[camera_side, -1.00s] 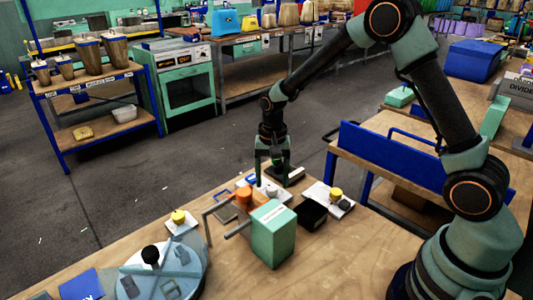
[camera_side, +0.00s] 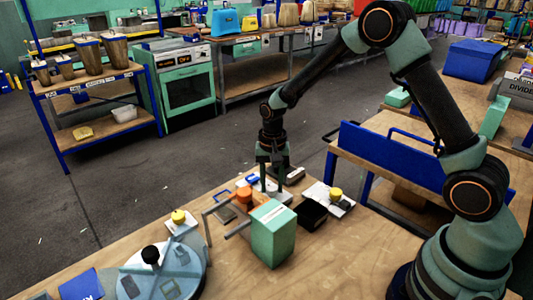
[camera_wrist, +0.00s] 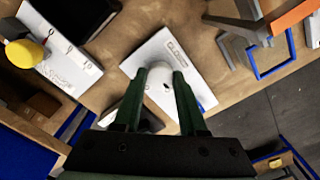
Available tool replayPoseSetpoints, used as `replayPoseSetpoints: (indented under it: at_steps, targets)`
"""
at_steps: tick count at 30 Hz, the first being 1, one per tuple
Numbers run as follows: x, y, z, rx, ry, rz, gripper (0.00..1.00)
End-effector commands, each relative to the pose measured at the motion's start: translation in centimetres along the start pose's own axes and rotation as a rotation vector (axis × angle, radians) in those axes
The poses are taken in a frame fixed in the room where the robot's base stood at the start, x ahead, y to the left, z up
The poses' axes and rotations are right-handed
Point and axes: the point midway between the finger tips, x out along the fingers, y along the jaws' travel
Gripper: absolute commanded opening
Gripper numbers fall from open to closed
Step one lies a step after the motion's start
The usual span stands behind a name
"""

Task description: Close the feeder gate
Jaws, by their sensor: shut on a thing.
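My gripper (camera_wrist: 160,72) is shut on a white rounded knob (camera_wrist: 158,88), with one dark green finger on each side of it. The knob stands on a white plate (camera_wrist: 190,62) with dark lettering that is only partly legible. In the side view my gripper (camera_side: 272,184) points down at this plate, behind the green box (camera_side: 273,236); the fingers hide most of the knob there. I cannot tell for certain which part is the feeder gate.
An orange part (camera_side: 244,194) on a grey frame stands left of my gripper. A black open box (camera_side: 311,214) and a plate with a yellow knob (camera_side: 336,194) lie to the right. Another yellow knob (camera_side: 178,216) and a round grey-blue disc (camera_side: 185,262) are nearer the front left.

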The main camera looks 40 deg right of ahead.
Motion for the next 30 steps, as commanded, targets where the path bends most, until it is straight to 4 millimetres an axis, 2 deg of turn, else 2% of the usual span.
replayPoseSetpoints:
  at_steps: [11, 30]
  targets:
    - [-0.06, -0.01, 0.01, -0.221, 0.0, 0.0, 0.0]
    - [-0.1, -0.01, 0.02, -0.828, -0.001, 0.0, 0.0]
